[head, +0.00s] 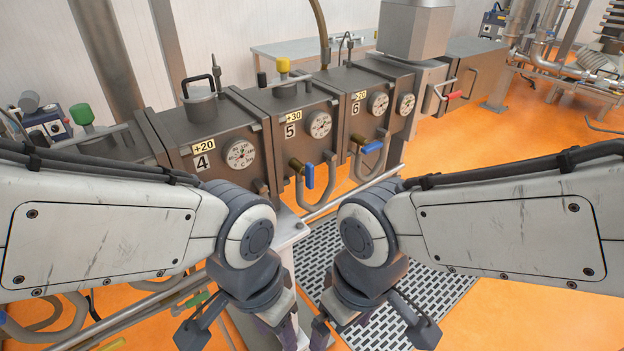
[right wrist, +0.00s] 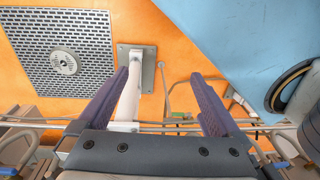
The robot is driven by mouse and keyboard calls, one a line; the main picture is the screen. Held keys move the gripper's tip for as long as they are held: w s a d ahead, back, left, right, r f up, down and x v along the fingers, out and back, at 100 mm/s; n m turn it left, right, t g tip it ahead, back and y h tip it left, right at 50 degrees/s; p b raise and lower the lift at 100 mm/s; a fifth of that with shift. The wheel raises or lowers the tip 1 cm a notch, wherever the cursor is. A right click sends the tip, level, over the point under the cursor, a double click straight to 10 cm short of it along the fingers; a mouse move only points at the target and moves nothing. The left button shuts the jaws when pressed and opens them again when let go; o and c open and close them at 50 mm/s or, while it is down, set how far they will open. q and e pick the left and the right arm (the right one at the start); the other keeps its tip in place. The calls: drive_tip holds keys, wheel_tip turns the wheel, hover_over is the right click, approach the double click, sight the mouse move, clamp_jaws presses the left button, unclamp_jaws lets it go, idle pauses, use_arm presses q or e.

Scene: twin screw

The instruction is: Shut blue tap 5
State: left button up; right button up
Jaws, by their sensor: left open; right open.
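The steel barrel block labelled 5 (head: 305,115) stands in the middle of the head view. Blue tap 5 (head: 308,175) is below it, on a brass valve (head: 296,166) with a curved grey pipe. Its blue handle hangs roughly vertical, pointing down. My left gripper (head: 278,333) is low in the head view, below and in front of the tap, pointing down, with its fingertips cut off by the lower edge. My right gripper (head: 321,335) is beside it. In the right wrist view its two dark fingers (right wrist: 160,85) are spread with nothing between them. Neither gripper touches the tap.
Block 4 (head: 205,150) is to the left and block 6 (head: 358,100) to the right. Another blue tap (head: 372,147) sits under block 6, its handle more nearly level. A long rail (head: 350,195) runs below the taps. A floor grating (head: 425,290) lies on the orange floor.

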drive_tip(key=c, duration=0.3)
drive_tip(key=shift+w+a+f, duration=0.1)
drive_tip(key=shift+w+f, duration=0.15)
drive_tip(key=shift+w, duration=0.3)
drive_tip(key=c, duration=0.5)
drive_tip(key=t+y+b, duration=1)
drive_tip(key=t+b, duration=0.4)
drive_tip(key=t, duration=0.1)
approach(303, 166)
drive_tip(key=r, duration=0.2)
drive_tip(key=shift+w+a, duration=0.15)
drive_tip(key=shift+a, duration=0.05)
drive_tip(key=x, duration=0.4)
drive_tip(key=p+x, duration=0.1)
drive_tip(key=x, duration=0.4)
drive_tip(key=shift+w+a+f, duration=0.15)
drive_tip(key=shift+f, duration=0.1)
